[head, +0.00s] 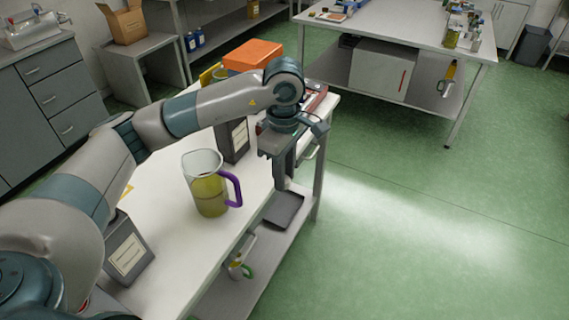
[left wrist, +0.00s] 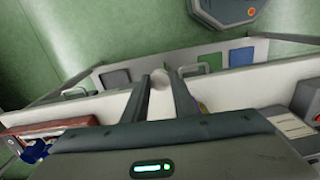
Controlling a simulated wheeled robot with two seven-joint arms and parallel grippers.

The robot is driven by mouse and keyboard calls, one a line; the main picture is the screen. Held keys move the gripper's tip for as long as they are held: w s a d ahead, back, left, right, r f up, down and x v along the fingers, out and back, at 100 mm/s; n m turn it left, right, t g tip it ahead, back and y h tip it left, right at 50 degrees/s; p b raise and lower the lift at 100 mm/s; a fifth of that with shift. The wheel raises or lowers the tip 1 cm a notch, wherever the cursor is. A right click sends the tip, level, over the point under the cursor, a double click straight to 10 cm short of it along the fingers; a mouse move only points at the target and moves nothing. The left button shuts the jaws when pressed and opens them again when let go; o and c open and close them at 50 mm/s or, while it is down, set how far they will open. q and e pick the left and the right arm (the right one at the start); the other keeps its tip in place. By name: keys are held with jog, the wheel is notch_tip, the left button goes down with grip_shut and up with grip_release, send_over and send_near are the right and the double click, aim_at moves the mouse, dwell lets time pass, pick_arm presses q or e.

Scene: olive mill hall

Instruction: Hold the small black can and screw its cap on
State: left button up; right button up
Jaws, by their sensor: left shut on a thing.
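A black can with a pale label (head: 235,138) stands on the white table, partly hidden by my left arm. Another dark can with a pale label (head: 126,252) stands nearer, partly covered by my arm; I cannot tell which is the smaller. My left gripper (head: 281,180) points down at the table's right edge, to the right of the farther can. In the left wrist view its fingers (left wrist: 159,76) are shut on a small pale thing (left wrist: 160,84), which may be the cap; its shape is unclear. My right gripper is not in view.
A glass jug with yellow-green liquid and a purple handle (head: 210,186) stands between the cans. An orange box (head: 253,56) is at the table's far end. A lower shelf (head: 226,296) holds a dark tray (head: 283,210). The green floor at right is clear.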

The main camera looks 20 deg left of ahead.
pick_arm(q)
jog(key=s+d+m, duration=0.1)
jog(key=s+m, duration=0.8)
jog(key=m, duration=0.7)
jog(key=shift+d+f, duration=0.15)
jog(key=shift+f, duration=0.15)
